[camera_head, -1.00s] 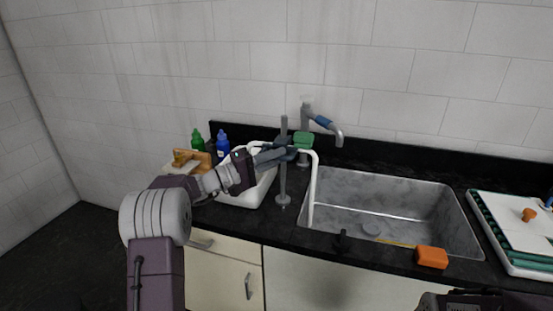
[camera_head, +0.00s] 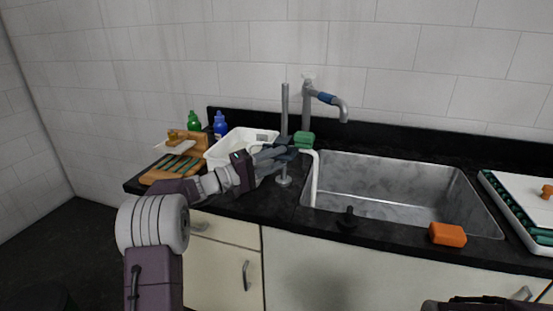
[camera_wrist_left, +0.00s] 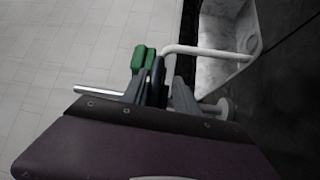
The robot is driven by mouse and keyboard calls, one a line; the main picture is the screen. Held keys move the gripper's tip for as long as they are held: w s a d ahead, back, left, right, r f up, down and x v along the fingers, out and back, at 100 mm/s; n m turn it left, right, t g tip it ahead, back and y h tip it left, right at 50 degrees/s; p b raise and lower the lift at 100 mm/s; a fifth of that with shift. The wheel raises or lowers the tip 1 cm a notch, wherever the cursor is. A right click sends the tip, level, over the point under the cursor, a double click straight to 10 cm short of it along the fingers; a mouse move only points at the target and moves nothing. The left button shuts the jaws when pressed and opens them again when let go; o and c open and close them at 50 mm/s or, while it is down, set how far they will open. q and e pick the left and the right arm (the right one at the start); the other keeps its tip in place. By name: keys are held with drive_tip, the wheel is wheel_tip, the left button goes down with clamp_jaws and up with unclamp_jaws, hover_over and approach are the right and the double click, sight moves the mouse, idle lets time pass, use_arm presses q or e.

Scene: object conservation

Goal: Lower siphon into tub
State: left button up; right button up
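The white tub (camera_head: 219,154) stands on the counter left of the sink. The siphon is a white bent tube (camera_head: 315,175) with a green block (camera_head: 304,139) near its top; its right leg hangs into the sink. Its other end, towards the tub, is mostly hidden by my left gripper. My left gripper (camera_head: 284,154) is shut on the siphon beside the tub's right rim. In the left wrist view, the green block (camera_wrist_left: 140,60) and white tube (camera_wrist_left: 205,51) lie just beyond the fingers. Only part of my right arm shows at the bottom right.
A metal pole (camera_head: 285,100) on a round base stands close to my left fingers. A faucet (camera_head: 306,100) rises behind the grey sink (camera_head: 400,187). An orange block (camera_head: 447,234) and a black knob (camera_head: 347,218) sit at its front edge. Bottles and a wooden rack (camera_head: 160,174) stand left.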

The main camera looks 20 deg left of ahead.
use_arm(q)
drive_tip(key=shift+s+r, duration=0.1)
drive_tip(key=shift+r, duration=0.05)
drive_tip(key=v, duration=0.9)
